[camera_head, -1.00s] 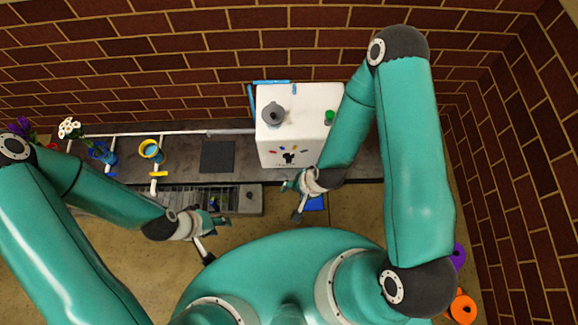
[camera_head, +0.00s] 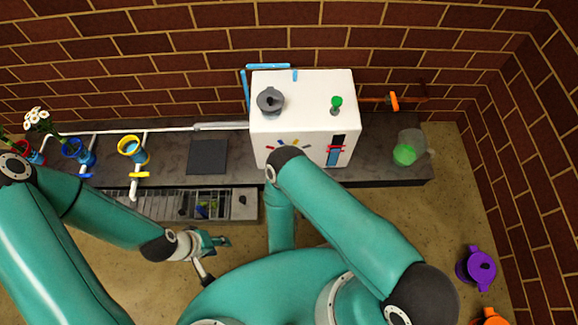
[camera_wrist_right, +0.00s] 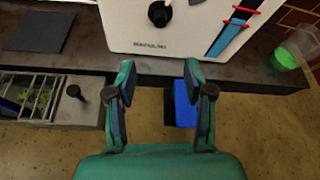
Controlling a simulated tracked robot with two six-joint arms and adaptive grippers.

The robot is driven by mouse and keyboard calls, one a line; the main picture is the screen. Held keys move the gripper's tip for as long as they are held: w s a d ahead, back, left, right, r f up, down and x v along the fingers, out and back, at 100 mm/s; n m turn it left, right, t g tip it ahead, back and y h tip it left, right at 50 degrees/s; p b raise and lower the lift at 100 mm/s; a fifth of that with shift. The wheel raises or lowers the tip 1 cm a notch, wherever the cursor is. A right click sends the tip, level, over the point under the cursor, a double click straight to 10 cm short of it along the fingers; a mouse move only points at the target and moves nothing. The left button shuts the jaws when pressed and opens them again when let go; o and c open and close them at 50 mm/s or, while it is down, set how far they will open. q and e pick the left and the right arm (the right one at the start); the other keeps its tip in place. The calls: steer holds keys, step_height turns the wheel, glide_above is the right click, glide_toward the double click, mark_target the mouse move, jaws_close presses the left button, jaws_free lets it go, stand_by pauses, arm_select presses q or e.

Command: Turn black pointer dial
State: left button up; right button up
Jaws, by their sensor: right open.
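The black pointer dial (camera_wrist_right: 160,13) sits on the front face of the white box, at the top of the right wrist view. In the head view my right arm hides it, and only some coloured marks around it show. My right gripper (camera_wrist_right: 157,72) is open and empty, below the dial and apart from it, in front of the counter edge. It is hidden in the head view. My left gripper (camera_head: 222,241) is at the lower left of the head view, in front of the grated sink and away from the dial. Its fingers are too small to read.
The white box (camera_head: 310,98) carries a grey lidded knob, a green knob and a blue gauge (camera_head: 337,150) with red markers. A jug with green content (camera_head: 407,150) stands right. A dark mat (camera_head: 207,156) and colored pots (camera_head: 131,149) are left. A blue object (camera_wrist_right: 185,104) lies below the counter.

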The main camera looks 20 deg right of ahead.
steer(key=b+x, duration=1.2)
steer(key=x, duration=0.4)
steer(key=shift+w+d, duration=0.15)
steer(key=shift+w, duration=0.25)
steer(key=shift+f, duration=0.1)
